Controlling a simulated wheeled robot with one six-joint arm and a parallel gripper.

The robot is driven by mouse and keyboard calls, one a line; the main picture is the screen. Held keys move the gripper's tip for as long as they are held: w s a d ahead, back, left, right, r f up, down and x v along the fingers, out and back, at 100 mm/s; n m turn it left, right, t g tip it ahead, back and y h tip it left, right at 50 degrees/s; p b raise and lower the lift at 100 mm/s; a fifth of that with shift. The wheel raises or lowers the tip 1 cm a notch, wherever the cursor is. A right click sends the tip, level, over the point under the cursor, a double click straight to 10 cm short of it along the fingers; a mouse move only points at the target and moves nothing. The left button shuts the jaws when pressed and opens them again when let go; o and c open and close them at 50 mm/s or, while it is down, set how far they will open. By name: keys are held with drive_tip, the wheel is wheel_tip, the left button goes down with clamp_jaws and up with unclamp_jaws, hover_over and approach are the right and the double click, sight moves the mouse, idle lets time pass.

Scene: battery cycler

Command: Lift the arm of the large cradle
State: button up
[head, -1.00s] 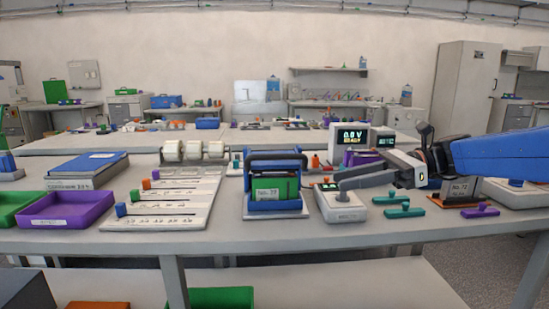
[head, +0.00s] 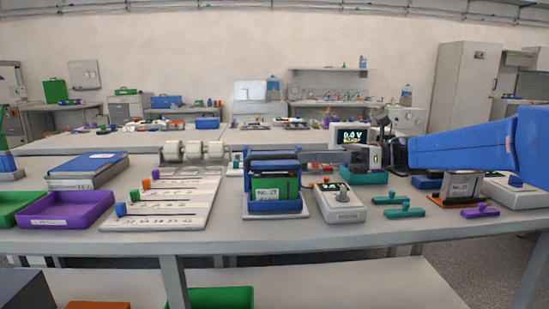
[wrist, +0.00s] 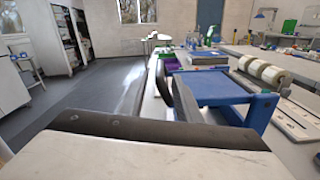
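The large cradle (head: 275,207) is blue and stands on a grey plate at the middle of the bench, with a green labelled block in it. Its dark arm (head: 272,154) lies low across the top. My gripper (head: 312,156) reaches in from the right at the height of the cradle's top, its tips close to the right end of the arm. Whether it touches is not clear. In the wrist view the blue cradle frame (wrist: 222,88) is just beyond my gripper, beside a dark curved piece. The finger gap is hidden.
A grey device with a knob (head: 341,205) stands right of the cradle, below my gripper. A lit display (head: 351,136) is behind. A slotted board (head: 160,208) and purple tray (head: 66,208) are at left.

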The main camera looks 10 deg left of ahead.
sight(274, 157)
drive_tip(key=x, duration=0.8)
drive_tip(key=shift+a, duration=0.2)
clamp_jaws()
